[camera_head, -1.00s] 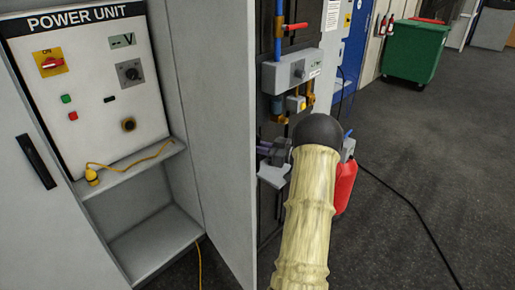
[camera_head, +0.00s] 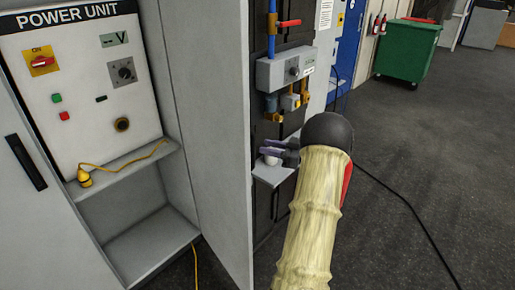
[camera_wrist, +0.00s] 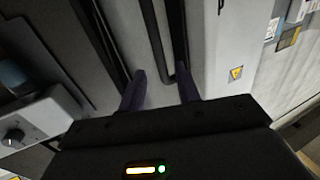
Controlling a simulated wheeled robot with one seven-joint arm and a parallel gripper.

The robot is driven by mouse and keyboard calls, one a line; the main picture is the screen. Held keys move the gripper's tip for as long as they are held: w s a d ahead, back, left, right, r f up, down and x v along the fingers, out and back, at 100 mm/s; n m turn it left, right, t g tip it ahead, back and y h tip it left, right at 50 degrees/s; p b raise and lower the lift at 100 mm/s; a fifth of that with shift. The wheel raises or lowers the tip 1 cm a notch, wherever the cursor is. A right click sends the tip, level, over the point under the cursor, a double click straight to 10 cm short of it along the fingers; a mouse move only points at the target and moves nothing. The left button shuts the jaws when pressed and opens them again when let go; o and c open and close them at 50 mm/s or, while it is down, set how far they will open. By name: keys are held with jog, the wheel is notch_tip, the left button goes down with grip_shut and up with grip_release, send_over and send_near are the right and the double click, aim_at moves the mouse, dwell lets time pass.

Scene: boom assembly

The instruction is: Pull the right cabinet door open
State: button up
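The power unit cabinet (camera_head: 70,110) stands open at the left in the head view. Its right door (camera_head: 222,130) stands out from the cabinet toward me, with its inner face visible. My gripper (camera_head: 272,150) is on the outer side of this door, partly hidden by my forearm. In the wrist view my gripper (camera_wrist: 160,88) has its two fingers apart, pointing at a grey panel. The lower end of a black bar handle (camera_wrist: 168,76) shows between the fingers. I cannot tell whether they touch it.
The left door with a black handle (camera_head: 26,162) is at the left edge. A grey control box (camera_head: 285,70) with pipes and a red lever (camera_head: 289,23) is beyond my gripper. A black cable (camera_head: 410,205) crosses the floor. A green bin (camera_head: 407,50) stands far back; open floor lies right.

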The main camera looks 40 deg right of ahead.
jog(key=b+v, duration=0.2)
jog(key=v, duration=0.9)
jog(key=shift+r, duration=0.1)
jog(key=shift+w, duration=0.1)
